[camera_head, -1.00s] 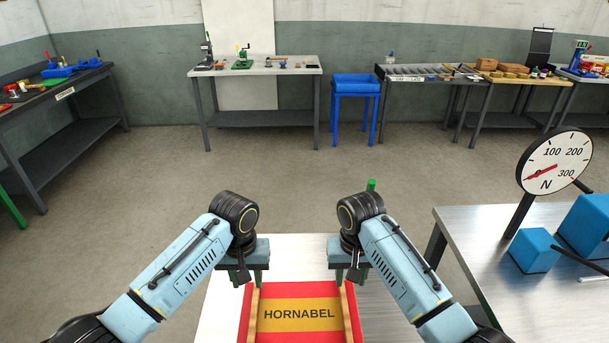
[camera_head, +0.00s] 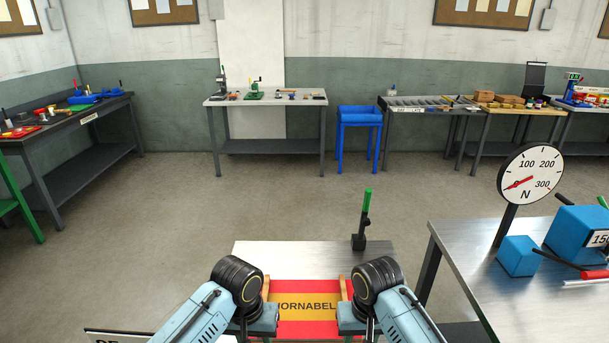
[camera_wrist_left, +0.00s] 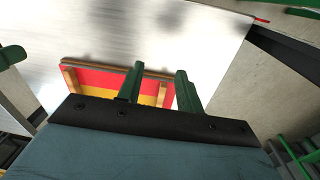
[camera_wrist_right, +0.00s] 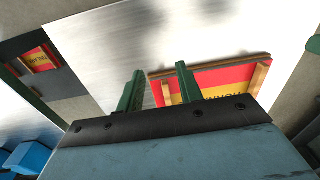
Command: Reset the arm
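A red and yellow HORNABEL plate (camera_head: 308,293) with wooden strips along its left and right edges lies on a bright metal table at the bottom centre of the head view. My left gripper (camera_wrist_left: 158,82) is open, its two green fingers apart and nothing seen held; part of the plate shows behind it. My right gripper (camera_wrist_right: 158,82) is also open and seems empty, with the plate (camera_wrist_right: 205,78) behind its fingers. In the head view, the arms flank the plate and their fingertips are hidden. I cannot tell whether any finger touches the plate.
The bright metal table (camera_head: 300,253) has bare surface behind the plate. A green-handled lever (camera_head: 365,205) stands at its back right. A side table (camera_head: 465,255) at right holds a force dial (camera_head: 530,172) and blue blocks (camera_head: 518,256). Open floor lies beyond, with workbenches along the walls.

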